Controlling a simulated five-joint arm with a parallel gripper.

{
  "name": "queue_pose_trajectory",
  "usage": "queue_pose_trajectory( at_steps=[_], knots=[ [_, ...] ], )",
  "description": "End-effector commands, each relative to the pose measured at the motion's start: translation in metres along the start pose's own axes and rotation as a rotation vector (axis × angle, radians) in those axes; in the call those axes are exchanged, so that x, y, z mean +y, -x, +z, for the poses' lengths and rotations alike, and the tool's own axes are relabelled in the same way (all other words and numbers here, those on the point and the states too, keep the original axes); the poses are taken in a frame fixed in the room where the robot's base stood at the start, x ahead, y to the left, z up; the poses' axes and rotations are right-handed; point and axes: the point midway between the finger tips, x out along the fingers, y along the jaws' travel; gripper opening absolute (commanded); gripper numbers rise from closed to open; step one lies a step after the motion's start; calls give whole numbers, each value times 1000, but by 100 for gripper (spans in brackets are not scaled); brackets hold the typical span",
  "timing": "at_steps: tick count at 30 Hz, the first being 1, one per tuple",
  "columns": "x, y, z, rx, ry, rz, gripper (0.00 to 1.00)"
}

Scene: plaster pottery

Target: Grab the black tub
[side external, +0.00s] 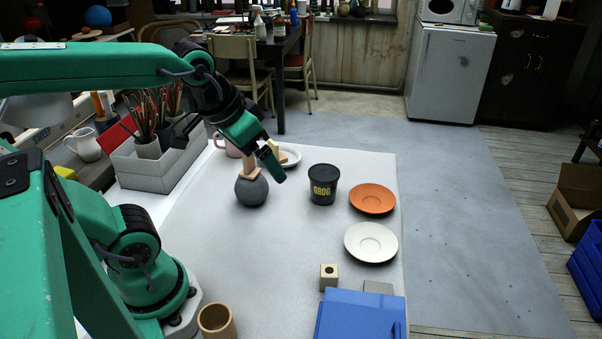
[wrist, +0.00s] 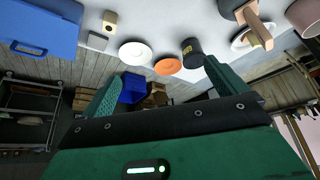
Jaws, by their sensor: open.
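The black tub (side external: 323,187), lettered GROG in yellow, stands upright on the pale grey table mat (side external: 290,270), left of the orange saucer. My gripper (side external: 276,165) hangs left of the tub and higher in the side view, apart from it, near a round grey vase (side external: 251,188). Its jaws are open and nothing shows between them. In the wrist view the tub (wrist: 191,47) is at the upper right, just beyond the tip of the right finger of my gripper (wrist: 160,77).
An orange saucer (side external: 372,199) and a white saucer (side external: 371,243) lie right of the tub. A blue box (side external: 360,315) and a small wooden block (side external: 328,276) are at the front. A grey caddy (side external: 160,170) with brushes stands left. The front middle of the mat is clear.

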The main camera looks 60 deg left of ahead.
Motion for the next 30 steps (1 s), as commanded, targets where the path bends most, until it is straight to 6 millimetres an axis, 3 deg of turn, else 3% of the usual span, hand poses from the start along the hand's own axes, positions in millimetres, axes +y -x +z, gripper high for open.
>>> queue_pose_trajectory(
  at_steps=[17,30],
  knots=[
    [-24,-47,-85,-162,201,-44,97],
    [-52,-116,-134,-282,360,-84,97]
  ],
)
